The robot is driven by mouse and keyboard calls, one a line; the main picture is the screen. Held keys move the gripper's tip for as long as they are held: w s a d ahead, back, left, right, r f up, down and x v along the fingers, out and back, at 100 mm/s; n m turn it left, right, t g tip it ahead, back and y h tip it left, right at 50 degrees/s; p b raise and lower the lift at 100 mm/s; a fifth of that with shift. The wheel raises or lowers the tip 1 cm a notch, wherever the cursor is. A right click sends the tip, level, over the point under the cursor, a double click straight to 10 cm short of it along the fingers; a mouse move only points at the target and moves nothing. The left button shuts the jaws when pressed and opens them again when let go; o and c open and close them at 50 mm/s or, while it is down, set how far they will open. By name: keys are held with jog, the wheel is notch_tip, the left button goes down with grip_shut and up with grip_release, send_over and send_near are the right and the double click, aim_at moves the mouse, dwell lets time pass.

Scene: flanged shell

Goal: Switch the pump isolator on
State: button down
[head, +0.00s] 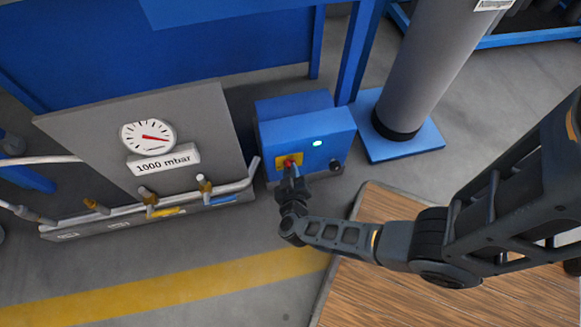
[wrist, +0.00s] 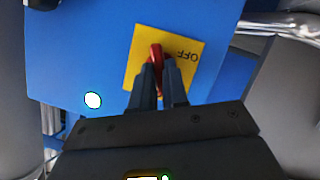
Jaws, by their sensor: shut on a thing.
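The pump isolator is a red handle (wrist: 157,53) on a yellow plate (wrist: 186,68), on the front of a blue box (head: 310,132). "OFF" is printed on the plate and appears upside down in the wrist view. My gripper (wrist: 160,75) is at the plate with its two dark fingers shut on the red handle. In the head view my gripper (head: 290,172) reaches the yellow plate from below and hides part of it. The handle's lower part is hidden between the fingers. A pale green lamp (head: 317,143) glows on the box, right of the plate.
A grey panel (head: 85,125) with a gauge and "1000 mbar" label stands left of the box, with pipes and valves along its foot. A grey column (head: 425,75) on a blue base stands right. A wooden top (head: 350,285) lies under my arm.

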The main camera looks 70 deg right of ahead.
jog(key=m+y, duration=0.1)
jog(key=m+t+p, duration=0.1)
jog(key=m, duration=0.1)
jog(key=shift+s+d+t+y, duration=0.1)
jog(key=shift+s+t+y, duration=0.1)
jog(key=shift+t+y, duration=0.15)
jog(key=shift+m, duration=0.3)
dwell(0.3)
jog(key=c, duration=1.1)
grip_release()
jog(key=shift+c, duration=0.2)
jog(key=shift+r, duration=0.1)
jog(key=p+v, duration=0.3)
jog(key=v, duration=0.4)
jog(key=shift+s+a, duration=0.25)
jog(key=shift+r, duration=0.1)
